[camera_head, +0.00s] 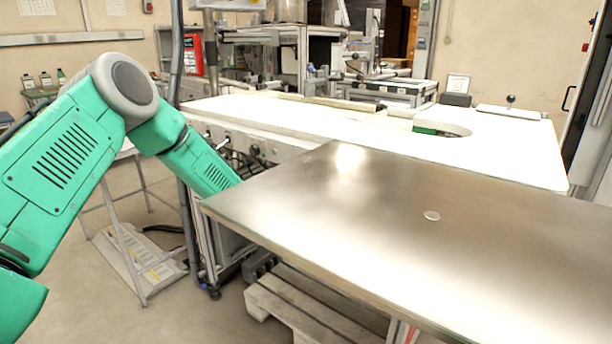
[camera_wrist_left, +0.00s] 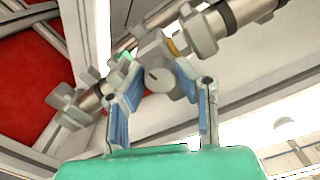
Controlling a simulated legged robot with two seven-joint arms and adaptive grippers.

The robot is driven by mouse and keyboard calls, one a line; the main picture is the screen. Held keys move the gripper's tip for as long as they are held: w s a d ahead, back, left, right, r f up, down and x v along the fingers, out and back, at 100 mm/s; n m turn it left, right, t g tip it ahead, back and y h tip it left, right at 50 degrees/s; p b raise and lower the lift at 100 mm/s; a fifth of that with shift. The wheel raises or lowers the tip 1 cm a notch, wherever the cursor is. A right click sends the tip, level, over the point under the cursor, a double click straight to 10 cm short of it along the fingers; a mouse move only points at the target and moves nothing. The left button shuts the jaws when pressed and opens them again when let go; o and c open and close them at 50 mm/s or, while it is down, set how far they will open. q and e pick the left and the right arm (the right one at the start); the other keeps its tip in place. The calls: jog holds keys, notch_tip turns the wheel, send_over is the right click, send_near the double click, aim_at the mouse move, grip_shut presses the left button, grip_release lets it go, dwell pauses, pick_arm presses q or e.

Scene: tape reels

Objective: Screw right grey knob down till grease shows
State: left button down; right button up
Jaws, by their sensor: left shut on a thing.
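In the left wrist view, a round grey knob (camera_wrist_left: 160,80) sits between the blue-padded fingers of my left gripper (camera_wrist_left: 158,70). The gripper is shut on this knob, with one finger on each side. A yellow ring (camera_wrist_left: 173,47) shows just beyond the knob, beside the right finger; I cannot tell whether it is grease. In the head view my left arm (camera_head: 200,160) reaches down behind the metal table's edge, which hides the gripper and the knob. My right gripper is in neither view.
Grey fittings on a metal shaft lie left (camera_wrist_left: 72,106) and right (camera_wrist_left: 200,32) of the held knob. A red panel (camera_wrist_left: 30,95) is at the left. In the head view a bare metal table (camera_head: 400,230) with a small disc (camera_head: 432,216) stands before a white worktop (camera_head: 330,122).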

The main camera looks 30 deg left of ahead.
pick_arm(q)
jog(key=shift+r+m+p, duration=0.2)
jog(key=shift+m+p, duration=0.15)
jog(key=shift+m, duration=0.75)
jog(key=c, duration=1.3)
grip_release()
jog(key=shift+f, duration=0.1)
jog(key=shift+o, duration=0.2)
jog(key=shift+w+f, duration=0.1)
jog(key=s+a, duration=0.1)
jog(key=s, duration=1.1)
